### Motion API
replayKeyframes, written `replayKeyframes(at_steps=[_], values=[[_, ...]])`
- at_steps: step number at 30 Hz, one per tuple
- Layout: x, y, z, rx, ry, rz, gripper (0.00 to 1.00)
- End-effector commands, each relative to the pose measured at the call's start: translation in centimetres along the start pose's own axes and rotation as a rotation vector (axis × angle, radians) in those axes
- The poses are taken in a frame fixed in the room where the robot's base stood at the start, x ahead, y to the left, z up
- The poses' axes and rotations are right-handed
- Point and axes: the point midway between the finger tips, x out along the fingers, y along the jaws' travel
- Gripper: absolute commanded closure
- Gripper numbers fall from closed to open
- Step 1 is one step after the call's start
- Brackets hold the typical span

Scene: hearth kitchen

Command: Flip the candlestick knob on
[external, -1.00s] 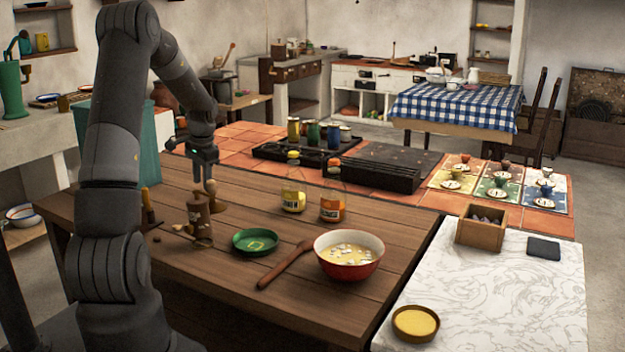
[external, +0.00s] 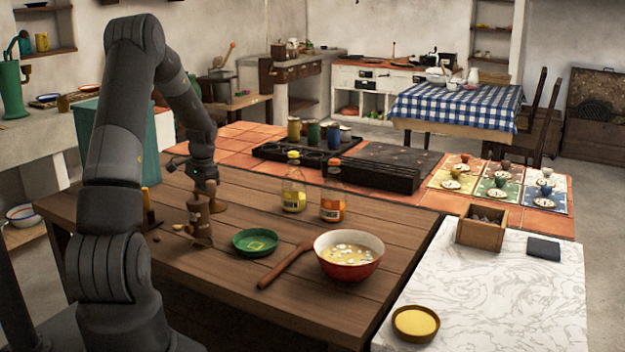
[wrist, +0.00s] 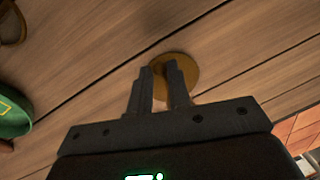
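The thing at my fingertips seems to be the candlestick. In the wrist view its round brass-coloured disc (wrist: 188,72) lies on the wooden table behind the fingertips. In the external view a small brown round part (external: 217,208) shows low beside my gripper (external: 207,187). My gripper points down over it, and its fingers (wrist: 160,70) are fairly close together with a narrow gap between them. I cannot tell whether they touch or hold a stem or knob there. No knob can be made out clearly.
A brown mill-like object (external: 199,222) stands close in front of my gripper. A green dish (external: 254,242), wooden spoon (external: 286,264), red bowl (external: 350,265) and two bottles (external: 293,194) (external: 333,199) stand to the right. The table's front left is mostly clear.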

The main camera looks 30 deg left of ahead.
Motion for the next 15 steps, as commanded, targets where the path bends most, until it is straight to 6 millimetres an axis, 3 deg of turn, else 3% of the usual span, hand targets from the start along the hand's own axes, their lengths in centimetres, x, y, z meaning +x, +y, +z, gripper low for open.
replayKeyframes(at_steps=[6, 15], values=[[-0.02, 0.00, -0.01, 0.000, 0.000, 0.000, 1.00], [0.10, 0.01, 0.12, -0.007, 0.040, -0.010, 1.00]])
